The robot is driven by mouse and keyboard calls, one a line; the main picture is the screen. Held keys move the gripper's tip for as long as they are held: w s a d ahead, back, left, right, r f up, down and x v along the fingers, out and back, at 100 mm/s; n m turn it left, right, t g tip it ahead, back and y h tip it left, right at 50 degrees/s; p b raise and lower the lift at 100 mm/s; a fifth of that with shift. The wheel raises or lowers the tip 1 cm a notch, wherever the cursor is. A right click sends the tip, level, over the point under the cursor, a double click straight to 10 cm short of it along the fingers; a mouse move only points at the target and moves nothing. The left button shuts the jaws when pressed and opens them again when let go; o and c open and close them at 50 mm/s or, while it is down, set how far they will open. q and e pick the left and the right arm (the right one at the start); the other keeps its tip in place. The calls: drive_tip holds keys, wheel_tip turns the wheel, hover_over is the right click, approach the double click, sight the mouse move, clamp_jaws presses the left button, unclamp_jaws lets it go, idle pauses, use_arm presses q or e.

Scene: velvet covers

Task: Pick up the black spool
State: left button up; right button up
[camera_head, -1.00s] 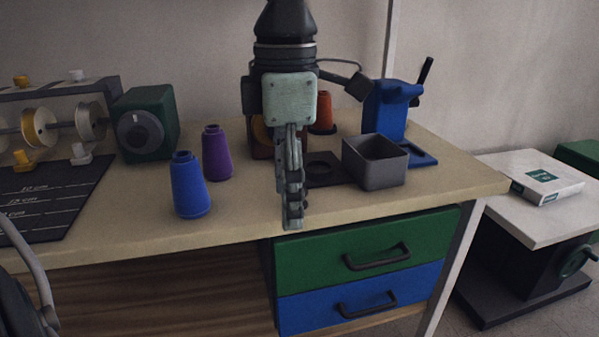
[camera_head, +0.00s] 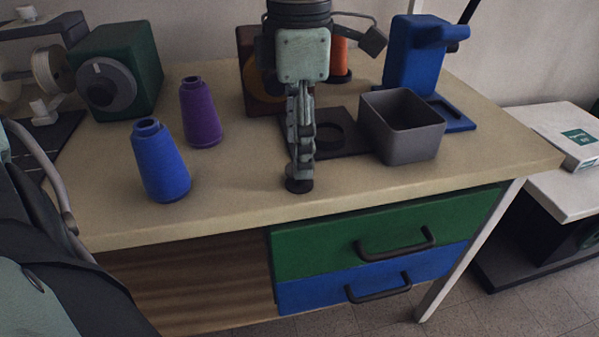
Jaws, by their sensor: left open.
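My left gripper (camera_head: 300,165) hangs down from the top middle of the head view, over the front part of the table. It is seen nearly edge-on, and its jaws are open. A small dark round piece (camera_head: 298,186) shows just below its fingertips, at the tabletop. It looks like the bottom of the black spool, the rest hidden behind the fingers. I cannot tell whether the fingers touch it. My right gripper is not in view.
A blue spool (camera_head: 162,168) and a purple spool (camera_head: 201,115) stand left of the gripper. A grey open bin (camera_head: 402,150), a blue stand (camera_head: 412,60) and an orange spool (camera_head: 338,58) are to the right and behind. The front table strip is mostly clear.

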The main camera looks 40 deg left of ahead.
use_arm(q)
wheel_tip(320, 180, down, 4)
drive_tip(key=shift+r, duration=0.25)
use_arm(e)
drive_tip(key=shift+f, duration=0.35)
use_arm(q)
drive_tip(key=shift+c, duration=0.2)
drive_tip(key=c, duration=0.8)
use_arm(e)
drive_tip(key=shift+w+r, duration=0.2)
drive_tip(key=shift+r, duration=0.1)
use_arm(q)
drive_tip(key=shift+r, duration=0.2)
drive_tip(key=shift+c, duration=0.2)
